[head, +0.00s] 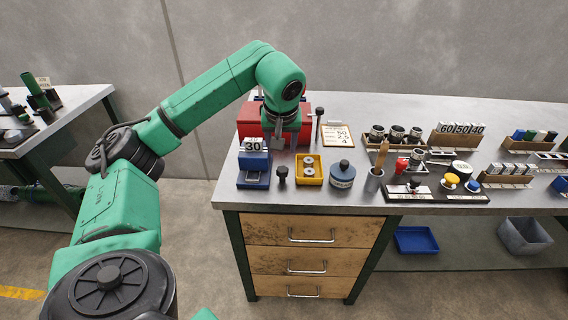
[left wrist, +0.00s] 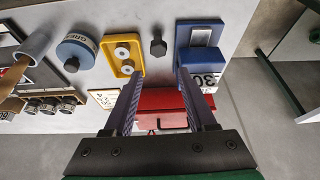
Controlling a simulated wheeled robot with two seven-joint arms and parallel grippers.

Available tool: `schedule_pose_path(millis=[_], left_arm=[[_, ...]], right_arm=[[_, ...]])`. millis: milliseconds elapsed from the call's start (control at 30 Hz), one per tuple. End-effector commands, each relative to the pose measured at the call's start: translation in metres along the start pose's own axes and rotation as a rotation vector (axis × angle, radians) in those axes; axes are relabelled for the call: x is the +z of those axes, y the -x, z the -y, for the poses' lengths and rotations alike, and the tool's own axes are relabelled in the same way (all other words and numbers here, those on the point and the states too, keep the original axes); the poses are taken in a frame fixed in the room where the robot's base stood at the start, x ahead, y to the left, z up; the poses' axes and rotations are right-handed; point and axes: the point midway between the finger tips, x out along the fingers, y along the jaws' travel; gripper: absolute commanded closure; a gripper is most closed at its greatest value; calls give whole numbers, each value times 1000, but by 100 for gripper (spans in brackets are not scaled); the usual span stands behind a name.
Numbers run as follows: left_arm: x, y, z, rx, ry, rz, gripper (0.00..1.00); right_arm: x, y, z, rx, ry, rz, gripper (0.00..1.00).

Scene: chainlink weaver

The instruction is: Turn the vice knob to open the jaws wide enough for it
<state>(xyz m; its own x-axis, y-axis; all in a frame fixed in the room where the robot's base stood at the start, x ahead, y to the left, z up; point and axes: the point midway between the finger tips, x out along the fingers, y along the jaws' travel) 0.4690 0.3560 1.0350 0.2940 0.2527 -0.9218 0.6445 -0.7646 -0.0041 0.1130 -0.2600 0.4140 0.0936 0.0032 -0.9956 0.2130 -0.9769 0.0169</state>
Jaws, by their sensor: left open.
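The blue vice (head: 253,172) stands at the left end of the bench, with a "30" block on it. In the left wrist view the vice (left wrist: 205,52) is at the upper right, with a pale metal piece at its far end. A black knob (head: 282,173) stands beside it; it also shows in the left wrist view (left wrist: 157,46). My left gripper (head: 280,140) is above the bench's back left part, near the red box. In the left wrist view its spread fingers (left wrist: 160,74) are empty; one tip overlaps the vice's edge. My right gripper is out of view.
A red box (head: 247,123) is behind the vice. A yellow tray (head: 309,178) with pale rings and a blue round canister (head: 342,176) stand to the right. A card (head: 337,135) and a thin dark post (head: 319,120) stand behind. The bench's front strip is clear.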

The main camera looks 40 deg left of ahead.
Motion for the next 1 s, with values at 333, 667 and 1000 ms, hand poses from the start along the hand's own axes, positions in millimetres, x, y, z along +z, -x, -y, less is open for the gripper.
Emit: schedule_pose_path(millis=[333,667,1000], left_arm=[[1,-90,-1,1,3,6,43],[1,-128,-1,4,3,2,43],[1,-127,-1,4,4,3,100]], right_arm=[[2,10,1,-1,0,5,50],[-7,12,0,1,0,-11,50],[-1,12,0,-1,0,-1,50]])
